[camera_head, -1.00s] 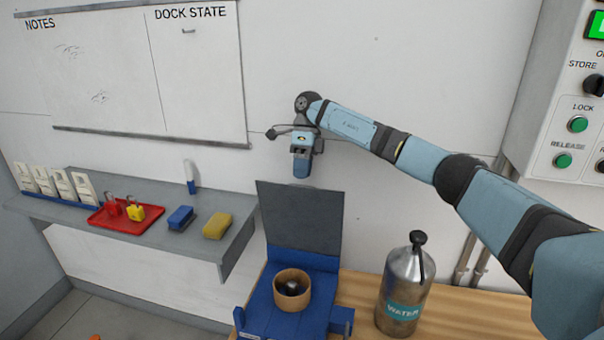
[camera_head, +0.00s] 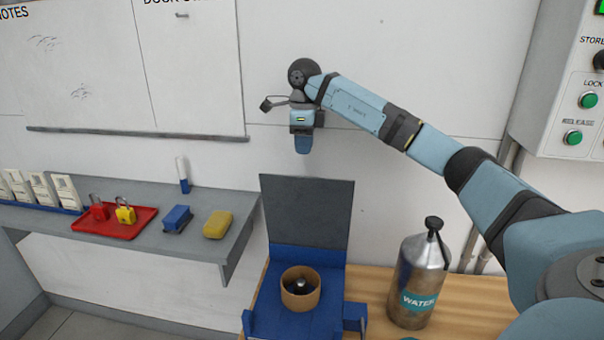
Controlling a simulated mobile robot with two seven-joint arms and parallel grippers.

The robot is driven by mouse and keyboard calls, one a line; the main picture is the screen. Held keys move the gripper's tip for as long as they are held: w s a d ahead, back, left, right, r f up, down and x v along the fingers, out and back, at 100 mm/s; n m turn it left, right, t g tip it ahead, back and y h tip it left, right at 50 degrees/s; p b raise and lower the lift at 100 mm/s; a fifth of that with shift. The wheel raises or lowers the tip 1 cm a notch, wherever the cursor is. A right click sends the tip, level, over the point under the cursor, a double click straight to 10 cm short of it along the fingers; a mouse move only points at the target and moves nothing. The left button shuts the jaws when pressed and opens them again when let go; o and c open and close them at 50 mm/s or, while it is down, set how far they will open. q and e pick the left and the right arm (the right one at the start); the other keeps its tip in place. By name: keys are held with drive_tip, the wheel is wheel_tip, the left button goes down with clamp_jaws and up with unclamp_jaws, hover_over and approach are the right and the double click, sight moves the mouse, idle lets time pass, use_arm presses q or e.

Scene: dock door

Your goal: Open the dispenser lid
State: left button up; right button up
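The blue dispenser (camera_head: 272,318) stands on the wooden bench below the middle of the view. Its dark grey lid (camera_head: 307,212) stands raised, nearly upright, at the back. A tan round cup (camera_head: 300,298) with a dark inside and a small shiny knob sits in the dispenser's front part. My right gripper (camera_head: 303,146) points down above the lid's top edge, apart from it in the picture. Its fingers show edge-on, so I cannot tell if they are open. My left gripper is out of view.
A steel water bottle (camera_head: 418,275) stands on the bench (camera_head: 372,283) right of the dispenser. A grey shelf (camera_head: 150,200) at left holds a red tray (camera_head: 115,229) with padlocks, a blue block and a yellow sponge (camera_head: 218,224). A control panel (camera_head: 565,90) is at upper right.

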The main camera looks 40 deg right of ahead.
wheel_tip(320, 180, down, 8)
drive_tip(key=shift+a+r, duration=0.1)
drive_tip(key=shift+r, duration=0.1)
clamp_jaws()
